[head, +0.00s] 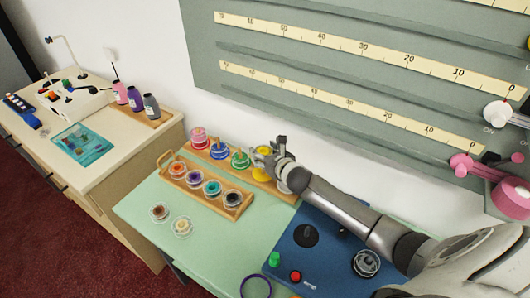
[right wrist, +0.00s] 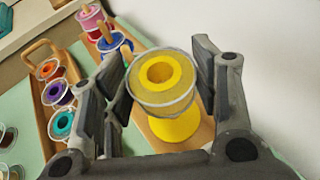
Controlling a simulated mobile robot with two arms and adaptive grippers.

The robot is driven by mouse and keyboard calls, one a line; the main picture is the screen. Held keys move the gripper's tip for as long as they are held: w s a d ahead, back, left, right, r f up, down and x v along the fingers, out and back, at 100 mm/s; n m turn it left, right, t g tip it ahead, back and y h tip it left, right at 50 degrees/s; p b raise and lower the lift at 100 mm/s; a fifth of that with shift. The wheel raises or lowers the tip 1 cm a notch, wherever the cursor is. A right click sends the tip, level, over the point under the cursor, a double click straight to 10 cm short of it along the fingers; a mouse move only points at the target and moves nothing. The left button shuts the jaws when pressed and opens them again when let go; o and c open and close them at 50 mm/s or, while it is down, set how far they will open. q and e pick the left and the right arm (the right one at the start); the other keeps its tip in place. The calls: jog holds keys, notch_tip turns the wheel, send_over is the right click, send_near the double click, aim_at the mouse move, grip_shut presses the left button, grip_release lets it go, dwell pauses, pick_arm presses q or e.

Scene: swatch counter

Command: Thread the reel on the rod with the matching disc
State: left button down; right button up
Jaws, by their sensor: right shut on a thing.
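My right gripper (head: 277,150) is shut on a yellow reel (right wrist: 163,80) with clear flanges, also in the head view (head: 262,150). The reel is over a yellow disc (right wrist: 175,130) at the near end of the wooden rod board (right wrist: 202,138). I cannot tell whether the rod there is inside the reel's hole. Along the board, a pink reel (head: 198,136), a blue reel (head: 219,150) and a green reel (head: 240,159) sit around their rods. My left gripper is out of view.
A wooden tray (head: 165,160) in front holds orange, purple, teal and black reels. A brown reel (head: 159,212) and a cream reel (head: 182,227) lie loose on the green counter (head: 215,250). A blue machine panel (head: 325,255) is at the right. The ruled wall board (head: 290,80) stands behind.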

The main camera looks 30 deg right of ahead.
jog(key=shift+f+b, duration=0.4)
jog(key=shift+f, duration=0.3)
jog(key=shift+f, duration=0.15)
jog(key=o, duration=1.1)
jog(key=shift+c, duration=0.2)
notch_tip(320, 180, up, 7)
jog(key=p, duration=0.7)
